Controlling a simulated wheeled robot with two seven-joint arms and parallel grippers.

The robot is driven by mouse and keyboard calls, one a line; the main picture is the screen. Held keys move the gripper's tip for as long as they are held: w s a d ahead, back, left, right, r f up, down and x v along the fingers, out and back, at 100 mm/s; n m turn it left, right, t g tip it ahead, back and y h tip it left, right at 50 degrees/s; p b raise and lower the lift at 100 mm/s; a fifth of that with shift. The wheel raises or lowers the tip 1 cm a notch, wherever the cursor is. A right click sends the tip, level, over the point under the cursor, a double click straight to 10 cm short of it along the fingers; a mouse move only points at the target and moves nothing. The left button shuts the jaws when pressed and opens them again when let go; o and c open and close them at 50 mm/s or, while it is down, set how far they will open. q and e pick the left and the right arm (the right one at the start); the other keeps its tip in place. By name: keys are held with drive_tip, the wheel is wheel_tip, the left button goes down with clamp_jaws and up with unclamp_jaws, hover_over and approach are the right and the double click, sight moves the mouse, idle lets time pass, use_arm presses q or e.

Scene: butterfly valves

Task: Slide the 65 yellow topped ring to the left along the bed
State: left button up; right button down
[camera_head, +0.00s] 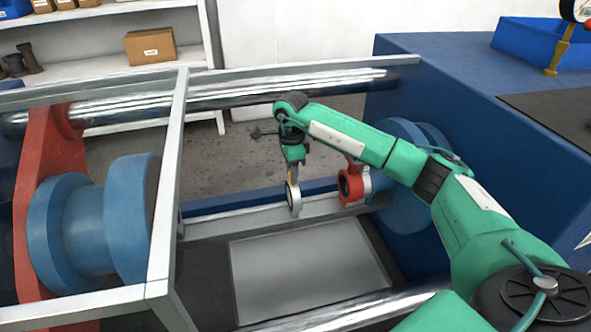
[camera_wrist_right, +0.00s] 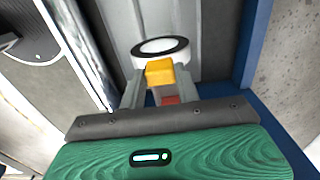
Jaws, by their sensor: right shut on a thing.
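The yellow topped ring (camera_head: 294,196) stands upright on the bed rail in the head view, a pale ring with a dark inside and a yellow block on top. In the right wrist view the ring's yellow top (camera_wrist_right: 159,72) sits between the fingers, with the white and black ring (camera_wrist_right: 161,47) beyond it. My right gripper (camera_head: 293,166) reaches down over the ring from above and is shut on its yellow top. The number on the ring cannot be read. The bed (camera_head: 240,218) runs left to right under the ring. My left gripper is not in view.
A red valve body (camera_head: 351,184) sits on the bed just right of the ring. A blue flange (camera_head: 75,232) on a red plate (camera_head: 50,160) stands far left, behind a grey frame post (camera_head: 168,190). The bed between post and ring is clear.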

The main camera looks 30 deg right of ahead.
drive_tip(key=shift+w+a, duration=0.1)
drive_tip(key=shift+a, duration=0.2)
drive_tip(key=shift+w+a, duration=0.25)
drive_tip(key=shift+a, duration=0.5)
drive_tip(key=shift+w+a, duration=0.2)
drive_tip(key=shift+a, duration=0.55)
drive_tip(key=shift+w+a, duration=0.25)
drive_tip(key=shift+a, duration=0.65)
drive_tip(key=shift+w+a, duration=0.25)
drive_tip(key=shift+a, duration=0.45)
drive_tip(key=shift+w+a, duration=0.25)
drive_tip(key=shift+a, duration=0.45)
drive_tip(key=shift+w+a, duration=0.25)
drive_tip(key=shift+a, duration=0.45)
drive_tip(key=c, duration=0.9)
unclamp_jaws()
